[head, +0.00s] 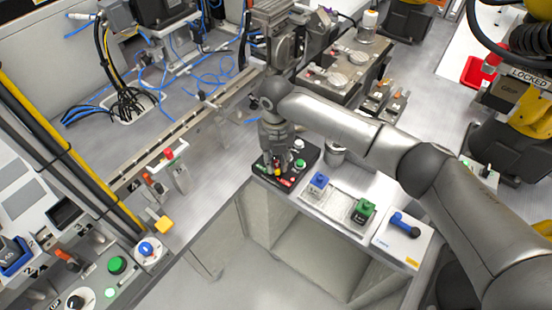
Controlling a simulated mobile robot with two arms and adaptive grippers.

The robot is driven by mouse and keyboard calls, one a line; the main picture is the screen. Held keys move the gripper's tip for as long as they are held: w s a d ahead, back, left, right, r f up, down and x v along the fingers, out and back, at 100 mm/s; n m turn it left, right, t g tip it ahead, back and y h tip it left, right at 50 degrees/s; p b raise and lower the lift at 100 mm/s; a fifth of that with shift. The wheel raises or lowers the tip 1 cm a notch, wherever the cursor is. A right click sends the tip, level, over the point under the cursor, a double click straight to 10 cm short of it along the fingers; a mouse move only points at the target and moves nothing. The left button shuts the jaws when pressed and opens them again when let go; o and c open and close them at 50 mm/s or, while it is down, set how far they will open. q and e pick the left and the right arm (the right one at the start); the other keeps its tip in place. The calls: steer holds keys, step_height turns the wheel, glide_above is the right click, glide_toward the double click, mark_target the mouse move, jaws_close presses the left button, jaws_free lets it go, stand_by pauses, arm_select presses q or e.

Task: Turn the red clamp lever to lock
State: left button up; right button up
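My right gripper (276,168) points down over a black control box (261,170) at the front edge of the bench. Its fingers are small and dark here, and I cannot tell whether they are open, shut or touching anything. Small red, green, white and yellow parts show around the fingertips, and the gripper hides part of the box. A small clamp with a red top (169,153) stands on the left bench, apart from the gripper. An orange-red lever (63,255) shows on the lower-left panel. I cannot tell which is the red clamp lever. My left gripper is out of view.
A blue-topped block (319,180), a green-topped block (362,207) and a white box with a blue handle (403,228) stand right of the black box. A metal cup (336,152) is close behind. Cables and machine parts fill the back.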

mark_target(276, 162)
step_height(276, 162, up, 12)
stand_by(0.6)
stand_by(0.4)
